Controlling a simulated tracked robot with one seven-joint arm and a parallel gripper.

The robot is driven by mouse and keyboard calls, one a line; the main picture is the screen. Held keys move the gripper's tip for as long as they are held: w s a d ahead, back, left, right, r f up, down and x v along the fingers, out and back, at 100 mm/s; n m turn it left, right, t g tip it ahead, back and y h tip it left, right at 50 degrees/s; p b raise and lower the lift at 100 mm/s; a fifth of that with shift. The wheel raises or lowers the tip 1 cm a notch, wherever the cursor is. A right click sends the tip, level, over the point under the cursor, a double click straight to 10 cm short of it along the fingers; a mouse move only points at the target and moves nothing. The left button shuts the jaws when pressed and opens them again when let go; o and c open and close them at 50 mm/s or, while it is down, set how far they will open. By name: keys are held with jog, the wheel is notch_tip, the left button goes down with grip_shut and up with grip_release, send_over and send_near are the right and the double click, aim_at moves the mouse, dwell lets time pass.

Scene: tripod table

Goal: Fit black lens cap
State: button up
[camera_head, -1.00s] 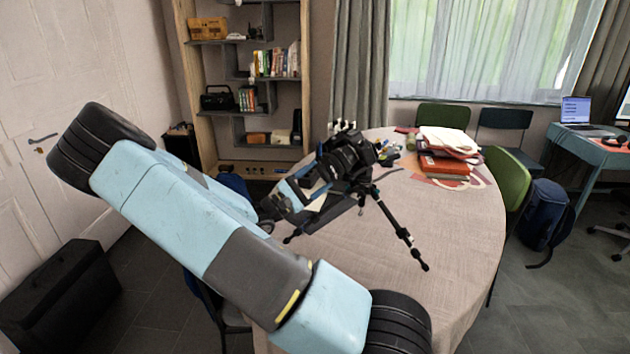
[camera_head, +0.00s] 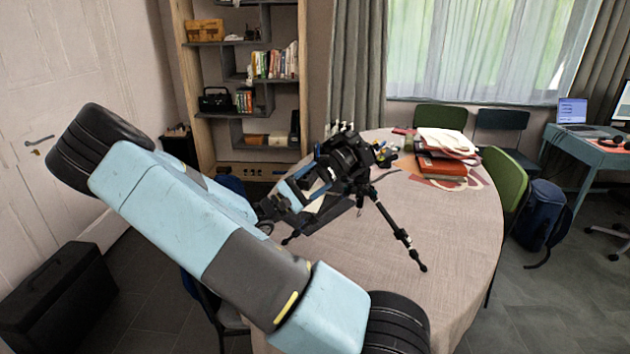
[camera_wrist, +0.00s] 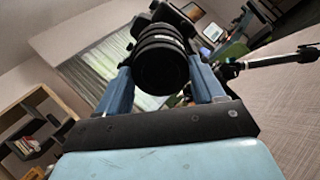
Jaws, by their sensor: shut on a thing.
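A black camera (camera_head: 345,155) sits on a black tripod (camera_head: 398,232) on the round table, its lens turned toward my gripper. In the wrist view the camera's lens (camera_wrist: 160,42) points at me. A black round disc, the lens cap (camera_wrist: 163,72), shows between the blue fingers of my gripper (camera_wrist: 161,76), at the lens front. My gripper is shut on the cap. I cannot tell whether the cap touches the lens or is seated on it. In the head view my gripper (camera_head: 305,186) is close to the lens, and the cap cannot be made out there.
Tripod legs spread over the cloth-covered table (camera_head: 455,240). Books and papers (camera_head: 442,160) are stacked at the back right, with small items (camera_head: 385,152) behind the camera. The table's right front is clear. Green chairs (camera_head: 505,180) stand around it.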

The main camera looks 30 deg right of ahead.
jog(key=o, duration=1.2)
jog(key=shift+o, duration=0.2)
jog(key=shift+a, duration=0.1)
jog(key=v, duration=0.6)
jog(key=shift+a+f, duration=0.2)
jog(key=shift+a, duration=0.15)
